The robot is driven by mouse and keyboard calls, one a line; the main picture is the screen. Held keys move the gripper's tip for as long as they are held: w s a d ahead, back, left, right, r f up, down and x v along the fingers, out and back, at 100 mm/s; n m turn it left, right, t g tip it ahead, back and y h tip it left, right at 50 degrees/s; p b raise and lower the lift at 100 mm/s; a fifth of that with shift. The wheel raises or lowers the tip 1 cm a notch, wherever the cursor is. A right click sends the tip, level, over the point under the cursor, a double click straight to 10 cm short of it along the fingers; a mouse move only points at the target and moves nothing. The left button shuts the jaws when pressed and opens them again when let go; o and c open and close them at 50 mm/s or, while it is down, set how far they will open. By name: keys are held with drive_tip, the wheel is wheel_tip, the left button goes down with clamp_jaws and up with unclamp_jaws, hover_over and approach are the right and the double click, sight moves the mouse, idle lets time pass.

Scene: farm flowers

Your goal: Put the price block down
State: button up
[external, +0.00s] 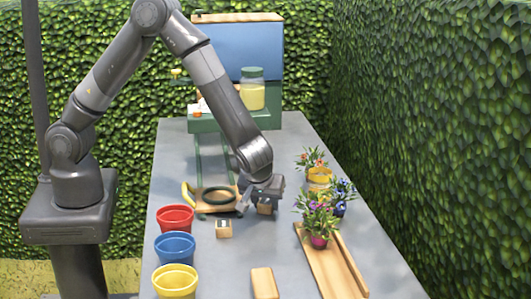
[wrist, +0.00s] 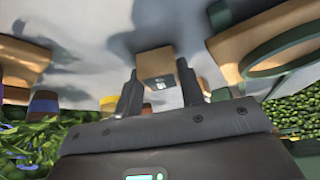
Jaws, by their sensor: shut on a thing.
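The price block (wrist: 155,63), a small wooden block with a pale mark on one face, is between the two fingers of my gripper (wrist: 157,88) in the wrist view. In the external view my gripper (external: 265,201) is shut on this block (external: 264,209), low over the middle of the grey table. It is just right of a wooden board carrying a dark green ring. I cannot tell whether the block touches the table.
Another small marked block (external: 223,230) and a wooden block (external: 264,283) stand nearer. Red (external: 175,218), blue (external: 175,247) and yellow (external: 175,280) pots line the left edge. A wooden tray (external: 341,270) and potted flowers (external: 318,222) are at right. The ringed board (external: 207,208) is close by.

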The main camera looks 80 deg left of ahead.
drive_tip(key=o, duration=1)
drive_tip(key=shift+c, duration=0.2)
drive_tip(key=v, duration=1.2)
drive_tip(key=s+a+r+m+h, duration=0.2)
drive_tip(key=s+a+r+m, duration=0.3)
drive_tip(key=s+a+r, duration=0.75)
drive_tip(key=s+a+r+m+t+h, duration=0.1)
drive_tip(key=s+a+r+m+h, duration=0.1)
drive_tip(key=s, duration=0.4)
drive_tip(key=s+a+r+m+t+h, duration=0.1)
drive_tip(key=s+a+r+m+t, duration=0.1)
drive_tip(key=s+r+m, duration=0.2)
drive_tip(key=s+m, duration=0.2)
drive_tip(key=shift+s+h, duration=0.4)
